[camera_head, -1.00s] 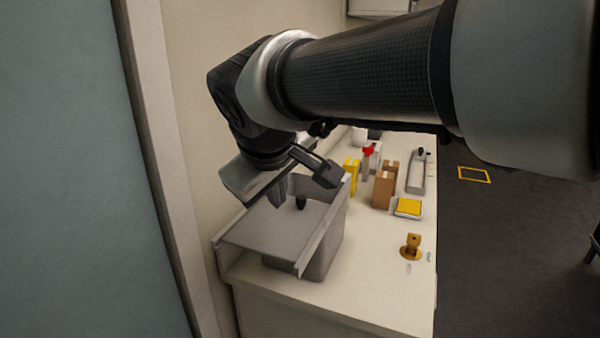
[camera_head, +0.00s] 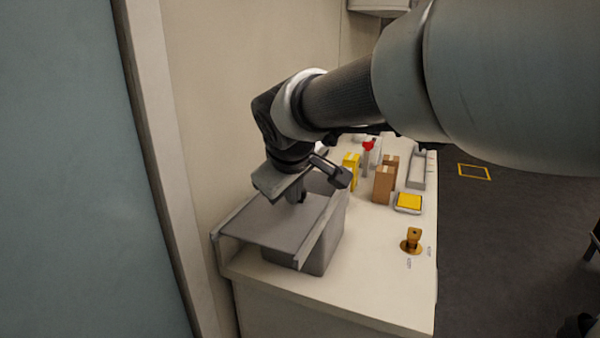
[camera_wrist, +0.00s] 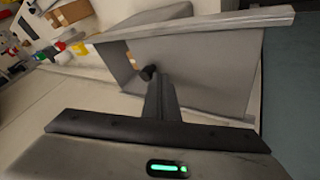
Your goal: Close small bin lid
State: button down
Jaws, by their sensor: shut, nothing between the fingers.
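The small grey bin (camera_head: 318,252) stands on the white counter near the wall. Its flat grey lid (camera_head: 270,222) lies between raised side rails and extends past the bin toward the near side. The far part of the bin top is uncovered. In the wrist view the lid (camera_wrist: 205,70) fills the right centre, with the opening to its left. A small dark knob (camera_wrist: 148,72) stands at the lid's edge by the opening. My gripper (camera_head: 295,196) is shut and empty, low over the lid beside the knob. In the wrist view my fingers (camera_wrist: 158,92) reach close to the knob; contact is unclear.
Brown boxes (camera_head: 384,185), a yellow box (camera_head: 351,166), a yellow-topped tray (camera_head: 409,202) and a brass fitting (camera_head: 412,240) stand on the counter to the right. The wall (camera_head: 195,130) is close on the left.

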jog(key=w+d+p, duration=0.1)
jog(key=w+p, duration=0.1)
jog(key=w, duration=0.2)
jog(key=w+d+p, duration=0.2)
jog(key=w, duration=0.2)
jog(key=w+d+p, duration=0.2)
jog(key=w, duration=0.2)
jog(key=shift+w+d+r, duration=0.1)
jog(key=shift+w+d, duration=0.1)
jog(key=shift+w, duration=0.15)
